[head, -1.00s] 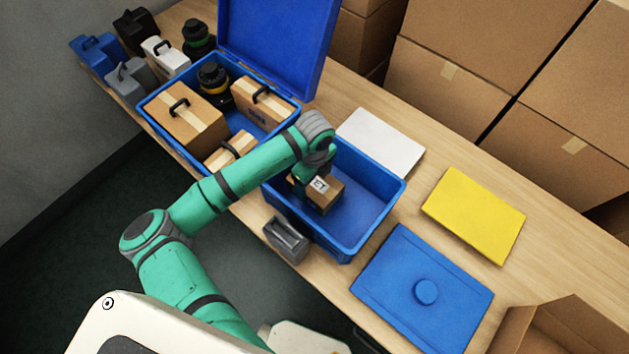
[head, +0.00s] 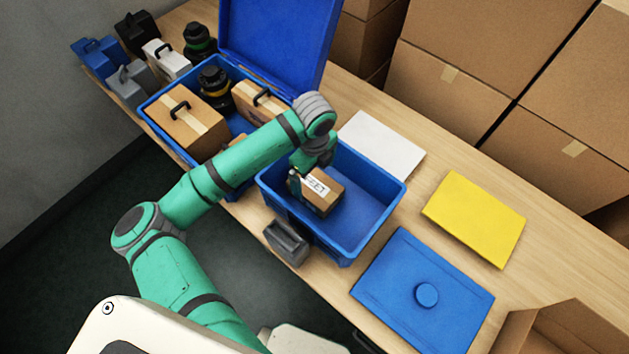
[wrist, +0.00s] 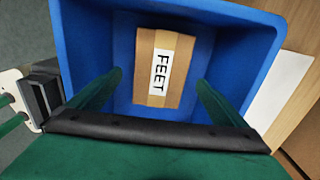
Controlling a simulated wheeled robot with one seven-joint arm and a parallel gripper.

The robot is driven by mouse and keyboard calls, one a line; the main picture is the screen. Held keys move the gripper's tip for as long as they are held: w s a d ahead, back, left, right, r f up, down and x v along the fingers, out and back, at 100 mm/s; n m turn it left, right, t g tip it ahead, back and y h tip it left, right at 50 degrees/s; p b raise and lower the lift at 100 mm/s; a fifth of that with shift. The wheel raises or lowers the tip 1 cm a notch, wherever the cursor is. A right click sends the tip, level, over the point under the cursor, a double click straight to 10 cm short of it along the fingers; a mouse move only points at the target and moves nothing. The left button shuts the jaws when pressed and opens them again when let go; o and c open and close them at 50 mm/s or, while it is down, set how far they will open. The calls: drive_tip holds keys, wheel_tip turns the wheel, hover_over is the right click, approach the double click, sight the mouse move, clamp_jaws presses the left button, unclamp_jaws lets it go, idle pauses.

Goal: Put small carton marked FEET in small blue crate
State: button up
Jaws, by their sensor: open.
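The small carton marked FEET (head: 321,192) lies inside the small blue crate (head: 345,245), toward its left end, with the label facing up. In the wrist view the carton (wrist: 164,68) rests on the floor of the crate (wrist: 75,28), its word FEET readable. My gripper (head: 304,172) is at the crate's left end, by the carton. In the wrist view its two green fingers (wrist: 150,92) are spread wide, one at each side, and the carton lies beyond them with clear space around it. My wrist hides part of the crate's back left in the head view.
A large blue crate (head: 150,114) with its lid up holds cartons and a black round container. A blue lid (head: 395,290), a yellow panel (head: 475,218) and a white panel (head: 380,145) lie on the table.

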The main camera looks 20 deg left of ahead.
sight(315, 184)
drive_tip(key=shift+d+r, duration=0.1)
drive_tip(key=shift+r, duration=2.55)
